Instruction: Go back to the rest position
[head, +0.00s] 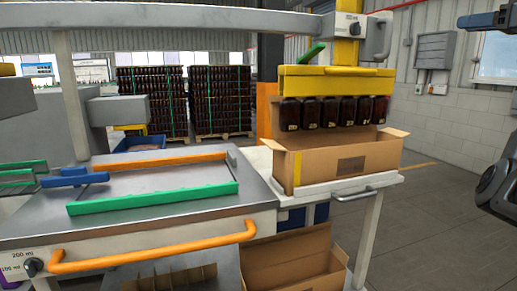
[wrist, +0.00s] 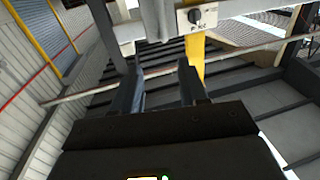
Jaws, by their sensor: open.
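My gripper (wrist: 160,88) shows in the wrist view with its two dark fingers apart and nothing between them. It points up toward a grey beam and the ceiling. In the head view only dark parts of my arm show at the right edge; the fingers are out of that view. A row of amber bottles (head: 331,112) hangs under a yellow bar (head: 335,84). An open cardboard box (head: 345,162) stands directly below the bottles on a white table (head: 360,184). My gripper is apart from all of these.
A metal workbench (head: 255,197) with green and orange rails and an orange handle (head: 150,249) stands at the left. Open cardboard boxes (head: 295,262) sit low in front. Pallets of bottles (head: 220,100) stand behind. The floor at the right (head: 430,230) is clear.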

